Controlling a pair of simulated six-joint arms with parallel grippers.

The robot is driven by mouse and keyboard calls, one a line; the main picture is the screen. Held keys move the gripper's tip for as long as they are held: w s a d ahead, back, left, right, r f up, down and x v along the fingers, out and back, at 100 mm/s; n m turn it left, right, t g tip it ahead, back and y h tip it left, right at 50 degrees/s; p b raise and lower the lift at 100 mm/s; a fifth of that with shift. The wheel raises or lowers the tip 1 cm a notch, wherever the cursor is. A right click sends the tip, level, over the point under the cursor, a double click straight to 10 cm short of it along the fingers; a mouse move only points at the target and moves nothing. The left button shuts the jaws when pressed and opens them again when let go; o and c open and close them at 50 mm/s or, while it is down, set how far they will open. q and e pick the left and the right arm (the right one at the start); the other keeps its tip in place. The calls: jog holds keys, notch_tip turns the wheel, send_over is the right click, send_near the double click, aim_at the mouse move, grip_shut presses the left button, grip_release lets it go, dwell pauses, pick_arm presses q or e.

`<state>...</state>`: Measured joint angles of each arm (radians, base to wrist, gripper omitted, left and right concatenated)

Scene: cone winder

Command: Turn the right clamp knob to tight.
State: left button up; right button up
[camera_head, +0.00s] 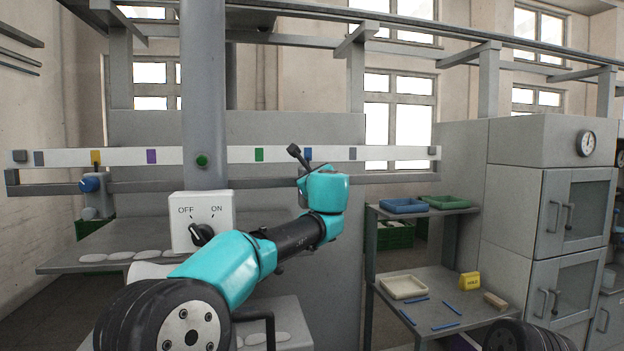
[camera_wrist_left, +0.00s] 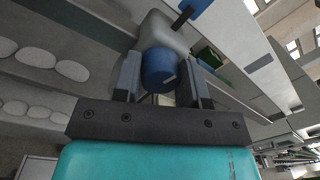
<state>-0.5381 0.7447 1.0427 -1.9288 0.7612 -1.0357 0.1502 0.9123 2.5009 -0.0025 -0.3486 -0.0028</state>
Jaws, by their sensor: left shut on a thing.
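The right clamp's blue knob (camera_wrist_left: 158,70) shows in the left wrist view, with a pale mark on its face. The right clamp's grey body (camera_wrist_left: 160,32) is behind it. My left gripper (camera_wrist_left: 162,85) is shut on this knob, one finger on each side. In the head view my teal left wrist is at the rail near the blue mark (camera_head: 308,154) and hides the knob and fingertips. I see no tight or loose marking. The left clamp (camera_head: 92,199), with its own blue knob (camera_head: 90,184), hangs under the yellow mark. My right gripper is not in view.
A white rail (camera_head: 380,154) with coloured marks runs across the back. A white OFF/ON switch box (camera_head: 219,214) is on the grey column, beside my left arm. White oval pieces (camera_head: 120,255) lie on the left shelf. A table with a pale tray (camera_head: 403,288) stands at right.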

pick_arm(q)
jog(key=n, duration=0.5)
jog(key=shift+n, duration=0.3)
jog(key=n, duration=0.5)
jog(key=shift+a+f, duration=0.1)
jog(key=o, duration=0.9)
jog(key=shift+o, duration=0.2)
jog(key=shift+s, duration=0.15)
jog(key=s+d, duration=0.2)
jog(key=s, duration=0.6)
jog(key=s+d, duration=0.1)
jog(key=s, duration=0.7)
jog(key=shift+s+d+f, duration=0.4)
